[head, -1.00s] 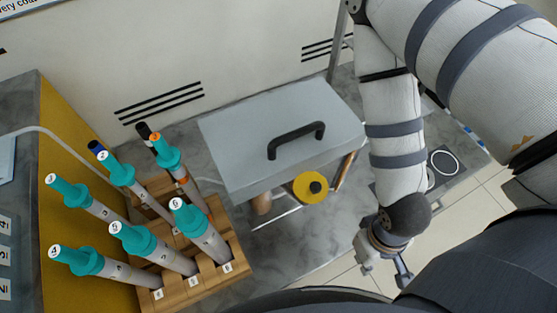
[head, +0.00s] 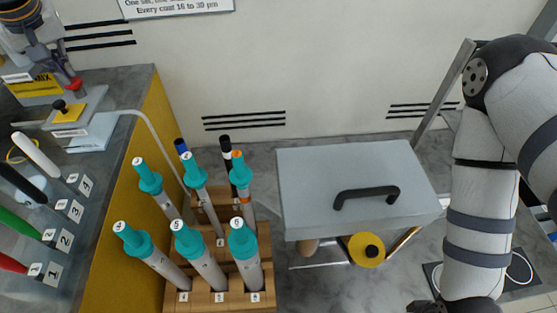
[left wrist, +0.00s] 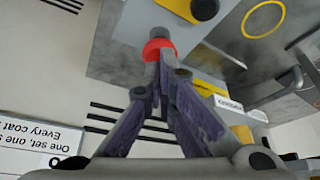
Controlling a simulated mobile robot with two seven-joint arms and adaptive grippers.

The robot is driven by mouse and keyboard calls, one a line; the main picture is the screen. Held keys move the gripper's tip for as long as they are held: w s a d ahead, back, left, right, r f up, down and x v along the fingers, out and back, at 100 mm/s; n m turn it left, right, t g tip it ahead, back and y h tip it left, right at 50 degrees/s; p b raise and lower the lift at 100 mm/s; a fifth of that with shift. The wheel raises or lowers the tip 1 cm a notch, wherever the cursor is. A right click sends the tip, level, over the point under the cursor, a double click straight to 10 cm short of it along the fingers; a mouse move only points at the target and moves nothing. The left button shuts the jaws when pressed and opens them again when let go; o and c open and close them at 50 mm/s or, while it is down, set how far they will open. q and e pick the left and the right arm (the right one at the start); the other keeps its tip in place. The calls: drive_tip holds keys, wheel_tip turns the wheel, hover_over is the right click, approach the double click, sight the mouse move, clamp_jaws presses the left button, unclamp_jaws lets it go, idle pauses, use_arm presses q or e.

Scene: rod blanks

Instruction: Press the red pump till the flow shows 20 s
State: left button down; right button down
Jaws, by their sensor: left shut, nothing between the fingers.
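The red pump (head: 75,84) is a small red knob at the upper left of the head view, by a yellow-labelled unit. It also shows in the left wrist view (left wrist: 158,46), right at my fingertips. My left gripper (head: 66,72) comes down from the top left, and its closed fingertips (left wrist: 153,72) hold nothing. The tips overlap the red knob in the picture; I cannot tell whether they touch it or how far it is pressed. No readable flow reading is in view. My right arm hangs at the right, its gripper cut off by the bottom edge.
A grey block with a yellow plate and black knob (head: 68,110) stands close to the pump. Several coloured rods lie in numbered slots at the left. A wooden rack (head: 232,301) holds several teal-capped rods. A grey handled box (head: 300,180) stands right of it.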

use_arm(q)
drive_tip(key=shift+r, duration=1.75)
wheel_tip(320, 180, up, 6)
